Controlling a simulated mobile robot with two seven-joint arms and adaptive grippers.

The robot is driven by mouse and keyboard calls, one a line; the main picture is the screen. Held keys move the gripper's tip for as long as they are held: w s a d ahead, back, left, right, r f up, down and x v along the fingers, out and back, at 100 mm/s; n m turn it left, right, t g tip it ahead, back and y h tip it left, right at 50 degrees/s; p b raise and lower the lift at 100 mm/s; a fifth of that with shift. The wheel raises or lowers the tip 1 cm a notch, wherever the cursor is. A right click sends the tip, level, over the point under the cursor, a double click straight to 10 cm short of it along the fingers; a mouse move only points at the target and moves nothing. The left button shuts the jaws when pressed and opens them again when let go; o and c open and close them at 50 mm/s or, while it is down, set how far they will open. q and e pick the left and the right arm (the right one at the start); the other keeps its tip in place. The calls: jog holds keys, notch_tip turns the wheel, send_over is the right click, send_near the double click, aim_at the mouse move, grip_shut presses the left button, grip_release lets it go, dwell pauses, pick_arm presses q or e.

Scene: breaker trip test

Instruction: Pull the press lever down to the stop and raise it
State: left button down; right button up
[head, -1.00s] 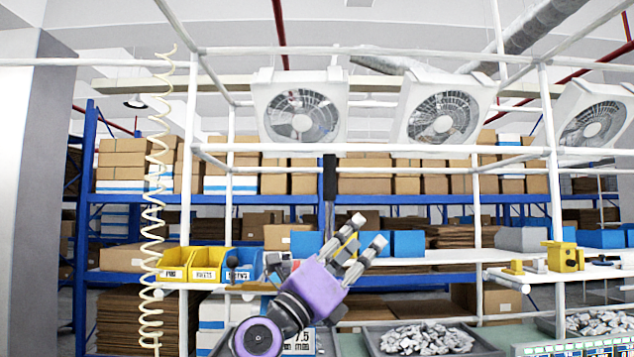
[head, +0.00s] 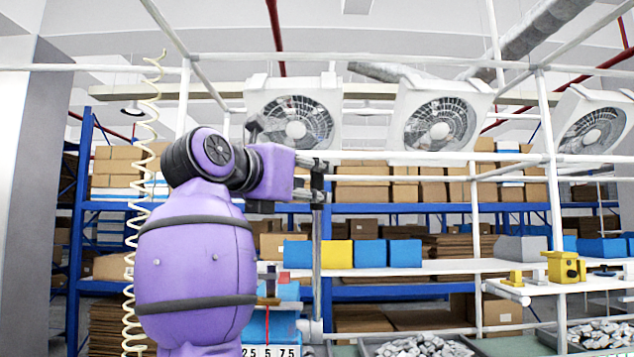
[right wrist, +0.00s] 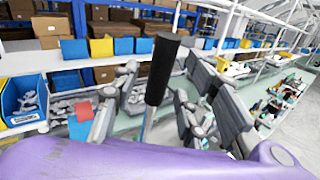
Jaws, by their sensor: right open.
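The press lever is an upright metal rod (head: 316,235) with a black handle at its top, near the middle of the head view. In the right wrist view the black handle (right wrist: 163,68) is large and near the middle, with the thin rod below it. My right gripper (head: 318,168) is at the handle's height in the head view, and my purple arm hides part of the scene. In the right wrist view its open grey fingers (right wrist: 158,98) stand on both sides of the lever; contact cannot be told. My left gripper is not in view.
Behind the lever, a white shelf (head: 440,267) carries blue bins (head: 405,253) and a yellow bin (head: 337,254). A tray of grey parts (head: 425,346) lies on the bench below. A yellow device (head: 563,266) sits at right. White frame posts (head: 557,200) stand around.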

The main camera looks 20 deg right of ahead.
aim_at(313, 184)
jog(key=x, duration=0.3)
jog(key=shift+w+d+f, duration=0.1)
jog(key=shift+w+d, duration=0.1)
jog(key=shift+d, duration=0.05)
jog(key=shift+s+a, duration=0.1)
grip_shut()
